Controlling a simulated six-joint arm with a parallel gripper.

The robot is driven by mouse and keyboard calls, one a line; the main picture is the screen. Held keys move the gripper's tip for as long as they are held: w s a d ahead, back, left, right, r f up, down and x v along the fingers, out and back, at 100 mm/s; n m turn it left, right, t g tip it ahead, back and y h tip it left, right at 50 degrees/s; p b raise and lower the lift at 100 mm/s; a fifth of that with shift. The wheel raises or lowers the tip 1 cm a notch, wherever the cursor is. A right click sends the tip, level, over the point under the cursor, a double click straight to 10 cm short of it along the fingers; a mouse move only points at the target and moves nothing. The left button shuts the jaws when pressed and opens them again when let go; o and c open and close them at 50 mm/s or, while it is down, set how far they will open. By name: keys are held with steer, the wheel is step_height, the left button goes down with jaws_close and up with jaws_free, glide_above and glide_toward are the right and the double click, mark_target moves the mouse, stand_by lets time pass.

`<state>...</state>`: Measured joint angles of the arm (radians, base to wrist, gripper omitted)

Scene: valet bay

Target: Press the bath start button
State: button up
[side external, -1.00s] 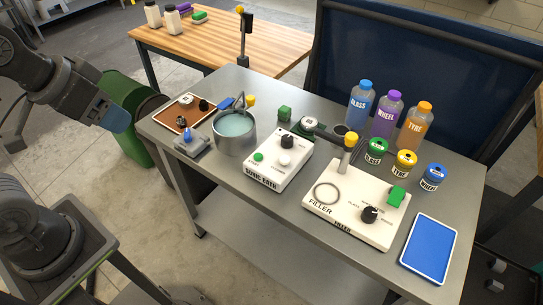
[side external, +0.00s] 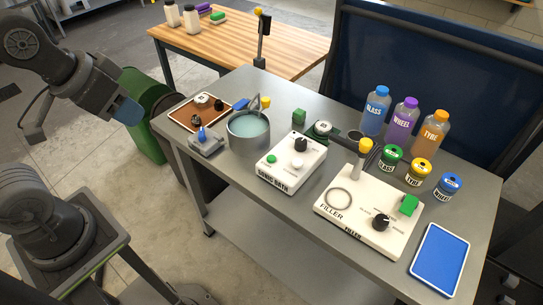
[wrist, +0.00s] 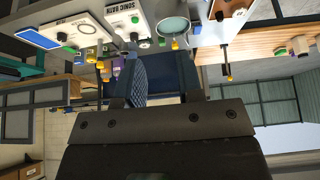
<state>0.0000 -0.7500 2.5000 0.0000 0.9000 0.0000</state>
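The white sonic bath control box (side external: 283,179) sits in the middle of the grey bench. It carries a green button (side external: 271,159) at its left, a white button (side external: 297,163) and a black knob (side external: 301,144). The start lettering by the green button is too small to read surely. A round metal bath of liquid (side external: 248,133) stands to its left. My gripper (side external: 130,112), blue-tipped, hangs in the air at the left, off the bench and well away from the box. In the wrist view, its fingers (wrist: 153,95) stand apart with nothing between them. The box also shows at the top (wrist: 130,20).
The filler box (side external: 345,222) stands right of the bath box. Several bottles and small jars crowd behind it; a blue tray (side external: 438,260) lies at the right. A brown tray (side external: 185,117) and a blue-levered device (side external: 204,145) sit at the left edge.

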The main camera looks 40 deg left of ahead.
jaws_close()
stand_by(1.3)
